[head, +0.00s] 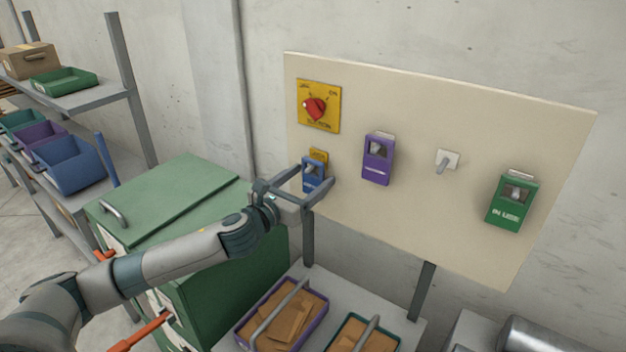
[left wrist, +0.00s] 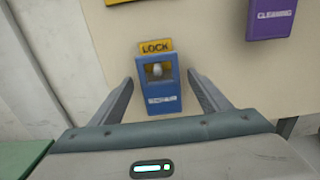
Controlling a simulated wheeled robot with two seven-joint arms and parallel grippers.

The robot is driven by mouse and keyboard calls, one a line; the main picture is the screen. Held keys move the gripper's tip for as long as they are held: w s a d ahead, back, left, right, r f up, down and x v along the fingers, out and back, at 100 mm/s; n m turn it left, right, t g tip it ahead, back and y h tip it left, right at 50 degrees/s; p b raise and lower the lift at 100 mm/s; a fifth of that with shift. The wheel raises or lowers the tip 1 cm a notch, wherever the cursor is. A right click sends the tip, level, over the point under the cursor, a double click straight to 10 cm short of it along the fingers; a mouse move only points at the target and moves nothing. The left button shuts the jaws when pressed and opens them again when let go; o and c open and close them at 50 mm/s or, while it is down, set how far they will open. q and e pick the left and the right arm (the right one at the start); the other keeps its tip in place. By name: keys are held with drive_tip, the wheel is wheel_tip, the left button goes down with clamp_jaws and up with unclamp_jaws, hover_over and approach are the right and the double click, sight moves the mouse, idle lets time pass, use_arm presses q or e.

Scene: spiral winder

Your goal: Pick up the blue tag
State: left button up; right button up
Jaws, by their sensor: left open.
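The blue tag (head: 312,175) hangs on the cream board, below the yellow switch plate with the red knob. In the left wrist view the blue tag (left wrist: 160,86) hangs upright on a pale peg, under a yellow label reading LOCK (left wrist: 156,46). My left gripper (head: 315,184) is open at the tag. In the left wrist view its fingers (left wrist: 162,92) stand one on each side of the tag, with a gap on both sides. The tag's lower part is partly hidden by a finger in the head view. My right gripper is not in view.
A purple tag (head: 378,160) and a green tag (head: 512,202) hang to the right, with an empty peg (head: 446,160) between them. A green cabinet (head: 180,200) stands left below the board. Trays of brown pieces (head: 290,318) sit on a shelf below.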

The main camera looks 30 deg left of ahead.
use_arm(q)
drive_tip(key=c, duration=1.1)
drive_tip(key=shift+c, duration=0.3)
drive_tip(key=shift+r, duration=0.1)
drive_tip(key=shift+r+b, duration=0.35)
drive_tip(key=shift+r, duration=0.25)
drive_tip(key=s+a, duration=0.2)
drive_tip(key=s, duration=1.5)
drive_tip(key=shift+s+a+b, duration=0.2)
drive_tip(key=shift+s+b, duration=0.2)
